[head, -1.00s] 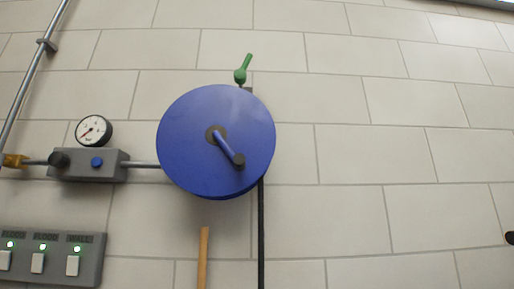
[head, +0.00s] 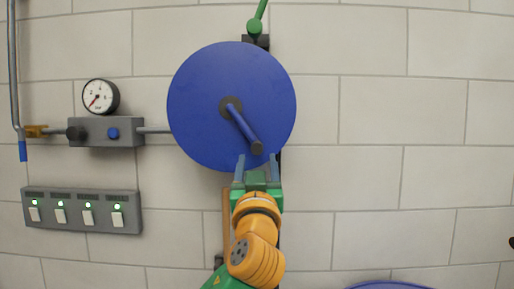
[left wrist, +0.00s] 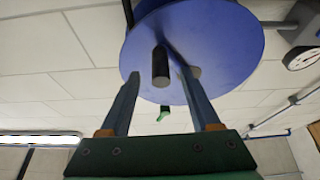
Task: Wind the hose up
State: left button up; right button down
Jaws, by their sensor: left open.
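A blue hose reel (head: 200,100) is mounted on the tiled wall, with a crank arm (head: 241,122) on its face that slants down to the right. A dark crank knob (head: 257,147) sits at the arm's end. My left gripper (head: 257,163) is open just below the knob. In the left wrist view, the knob (left wrist: 161,68) shows beyond and between the two open fingers (left wrist: 160,85), and I see no contact. The hose is mostly hidden; a dark strip shows behind my gripper at the reel's lower right. My right gripper is not in view.
A green lever (head: 256,24) stands above the reel. A grey box (head: 105,132) with a gauge (head: 100,97) and pipe is at left, above a switch panel (head: 82,211) with green lights. A blue round edge (head: 390,285) shows at the bottom.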

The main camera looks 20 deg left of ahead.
pick_arm(q)
jog(key=p+x, duration=0.4)
jog(key=x, duration=0.2)
jog(key=shift+w+a+r, duration=0.1)
jog(key=shift+w+r, duration=0.15)
jog(key=shift+w+a+p, duration=0.15)
jog(key=shift+w+p, duration=0.15)
jog(key=shift+w, duration=0.05)
jog(key=shift+f, duration=0.1)
jog(key=c, duration=0.6)
grip_shut()
